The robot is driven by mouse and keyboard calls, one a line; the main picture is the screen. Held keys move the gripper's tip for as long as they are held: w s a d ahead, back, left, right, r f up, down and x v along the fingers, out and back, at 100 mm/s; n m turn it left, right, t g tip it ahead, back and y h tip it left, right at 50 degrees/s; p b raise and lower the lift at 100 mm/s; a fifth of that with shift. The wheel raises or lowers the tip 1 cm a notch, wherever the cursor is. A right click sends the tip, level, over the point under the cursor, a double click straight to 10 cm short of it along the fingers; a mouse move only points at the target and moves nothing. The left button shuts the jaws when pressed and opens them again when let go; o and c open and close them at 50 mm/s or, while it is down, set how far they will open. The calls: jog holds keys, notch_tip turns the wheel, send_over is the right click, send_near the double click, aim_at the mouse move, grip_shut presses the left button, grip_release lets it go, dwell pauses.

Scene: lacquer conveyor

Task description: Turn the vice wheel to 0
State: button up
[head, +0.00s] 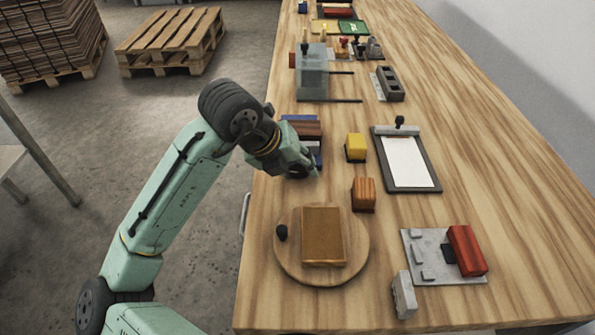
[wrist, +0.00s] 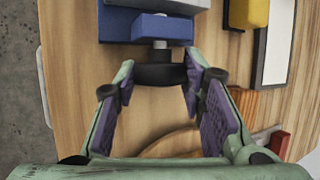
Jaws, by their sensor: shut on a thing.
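The vice (head: 303,128) is a blue and dark-jawed block on the bench, partly behind my gripper in the head view. In the wrist view its blue body (wrist: 148,27) is at the top, with a short metal screw leading down to the black vice wheel (wrist: 160,75). My gripper (head: 304,172) is at the near side of the vice. In the wrist view its two purple-padded fingers (wrist: 160,84) are shut on the wheel, with tips at its left and right rims. The wheel is hidden in the head view, and I see no readable number.
A round wooden board (head: 290,262) with a brown block lies nearer. A small wooden block (head: 363,194), a yellow block (head: 356,148) and a clipboard (head: 432,181) stand to the right. A grey plate (head: 418,270) with a red block lies front right. The bench's left edge is close.

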jog(key=shift+h, duration=0.3)
jog(key=o, duration=1.1)
jog(key=shift+o, duration=0.2)
jog(key=v, duration=1.2)
